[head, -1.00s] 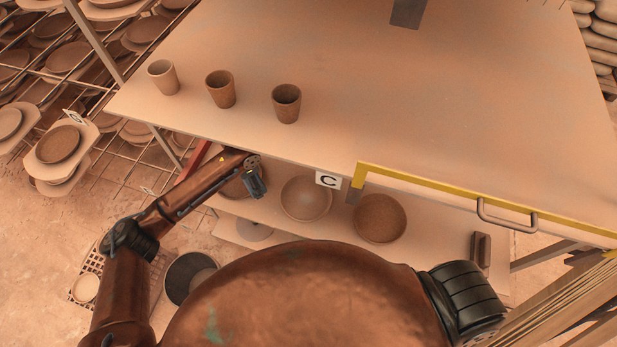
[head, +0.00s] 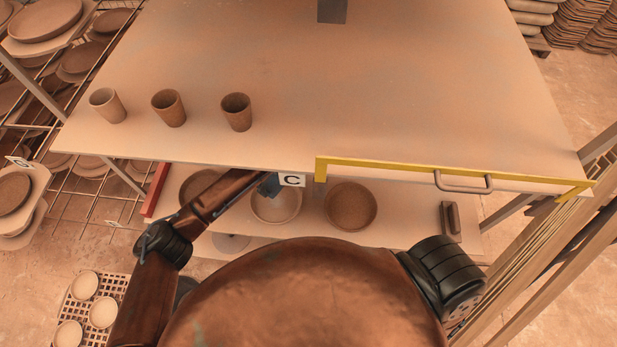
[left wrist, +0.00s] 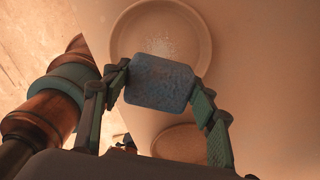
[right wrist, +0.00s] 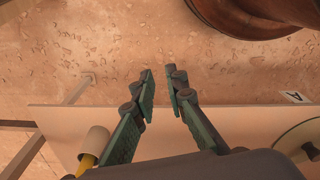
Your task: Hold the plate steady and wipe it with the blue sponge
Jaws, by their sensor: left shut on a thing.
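My left gripper (head: 268,187) reaches under the worktop, at the upper left of the middle plate (head: 280,208) on the lower shelf. In the left wrist view it is shut on the blue sponge (left wrist: 160,82), pinched between its two fingers. The pale round plate (left wrist: 120,40) lies beyond the sponge, with a whitish patch near its middle. The sponge overlaps the plate's near rim in that view; I cannot tell whether they touch. My right gripper (right wrist: 163,86) is open and empty, seen only in the right wrist view, away from the plate.
A brown plate (head: 351,206) stands right of the middle plate, and another (head: 197,185) is partly behind my left arm. The worktop (head: 350,90) overhangs the shelf, with a yellow-edged handle (head: 463,182). Three cups (head: 168,108) stand on its left. A dark block (head: 451,220) lies on the shelf's right.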

